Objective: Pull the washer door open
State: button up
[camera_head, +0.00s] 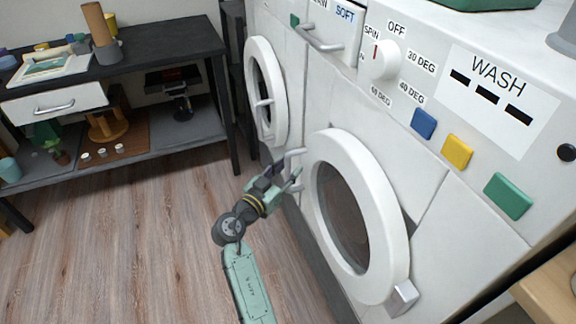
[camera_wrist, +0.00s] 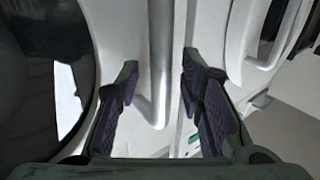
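The washer door (camera_head: 399,205) is a thick white ring around dark glass, on the machine front below the WASH panel. It looks shut. A grey bar handle (camera_head: 293,153) stands out at its left side. My gripper (camera_head: 284,180) is at this handle, reaching up from below. In the wrist view the handle (camera_wrist: 158,40) runs down between my two fingers (camera_wrist: 160,68), with visible gaps on both sides. My gripper is open, and the bar is not clamped. The dark door glass (camera_wrist: 45,85) fills the left of the wrist view.
A second round door (camera_head: 281,85) with its own handle is to the left. Above are a drawer handle (camera_head: 318,42), a dial (camera_head: 385,60) and coloured buttons (camera_head: 457,151). A dark shelf table (camera_head: 165,45) stands at back left. The wooden floor (camera_head: 130,240) is clear.

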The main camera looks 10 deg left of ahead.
jog(key=shift+w, duration=0.15)
jog(key=shift+c, duration=0.2)
grip_shut()
dwell(0.7)
